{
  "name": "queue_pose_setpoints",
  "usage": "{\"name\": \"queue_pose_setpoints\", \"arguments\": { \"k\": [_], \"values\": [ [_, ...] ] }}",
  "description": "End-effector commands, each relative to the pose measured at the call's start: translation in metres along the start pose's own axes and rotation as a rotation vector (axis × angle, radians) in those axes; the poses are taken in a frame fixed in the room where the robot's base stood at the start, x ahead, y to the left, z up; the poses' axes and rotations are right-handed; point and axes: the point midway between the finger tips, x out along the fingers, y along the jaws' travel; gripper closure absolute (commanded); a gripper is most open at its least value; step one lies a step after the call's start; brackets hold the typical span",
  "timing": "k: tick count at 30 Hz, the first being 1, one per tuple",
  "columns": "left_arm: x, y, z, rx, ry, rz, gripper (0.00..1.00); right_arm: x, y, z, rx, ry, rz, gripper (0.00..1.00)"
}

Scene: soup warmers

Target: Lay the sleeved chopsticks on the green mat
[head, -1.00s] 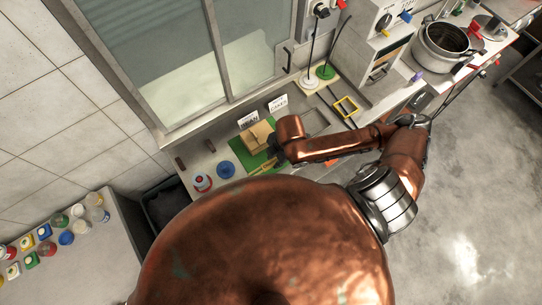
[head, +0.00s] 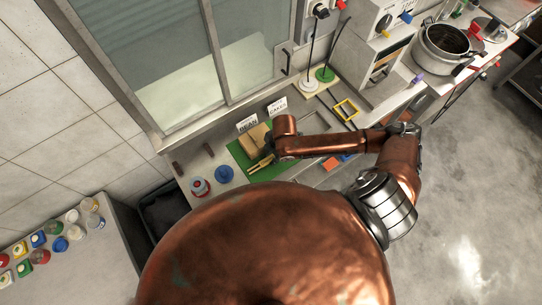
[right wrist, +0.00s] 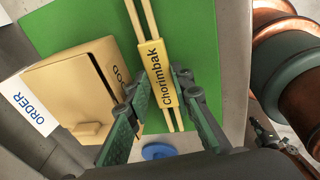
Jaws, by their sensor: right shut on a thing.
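The chopsticks (head: 261,163) are in a yellow sleeve printed "Chorimbak"; the sleeve shows in the right wrist view (right wrist: 158,72). My right gripper (head: 270,150) is shut on the sleeve, with a dark green finger (right wrist: 165,98) on either side of it. The bare sticks stick out beyond the sleeve, over the green mat (right wrist: 80,22). The mat also shows in the head view (head: 238,152). I cannot tell whether the chopsticks touch the mat. My left gripper is not in view.
A tan box (right wrist: 68,85) stands at the mat, beside the chopsticks, with a white ORDER card (right wrist: 28,105) by it.

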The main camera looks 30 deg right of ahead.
Motion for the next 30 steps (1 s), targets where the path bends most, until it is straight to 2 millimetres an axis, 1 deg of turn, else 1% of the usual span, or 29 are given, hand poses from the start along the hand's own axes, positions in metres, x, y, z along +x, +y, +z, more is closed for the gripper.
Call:
{"name": "queue_pose_setpoints", "arguments": {
  "k": [8,9,11,20,23,25,30],
  "values": [
    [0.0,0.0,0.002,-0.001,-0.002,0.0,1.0,0.002,0.0,0.0,0.0,0.0,0.0,0.91],
    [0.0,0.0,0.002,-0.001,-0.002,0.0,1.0,0.001,0.0,0.0,0.0,0.0,0.001,0.76],
    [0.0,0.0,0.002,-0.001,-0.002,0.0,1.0,0.001,0.0,0.0,0.0,0.0,0.001,0.72],
    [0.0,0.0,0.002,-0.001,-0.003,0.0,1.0,0.0,0.0,0.0,0.0,0.0,0.0,0.71],
    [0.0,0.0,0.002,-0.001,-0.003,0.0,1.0,-0.008,0.0,0.0,-0.001,0.0,0.001,0.71],
    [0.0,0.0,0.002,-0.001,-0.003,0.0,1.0,-0.018,0.001,0.001,-0.001,-0.002,0.002,0.71],
    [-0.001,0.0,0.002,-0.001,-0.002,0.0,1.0,-0.053,0.001,0.001,-0.003,-0.002,0.004,0.71]
  ]
}}
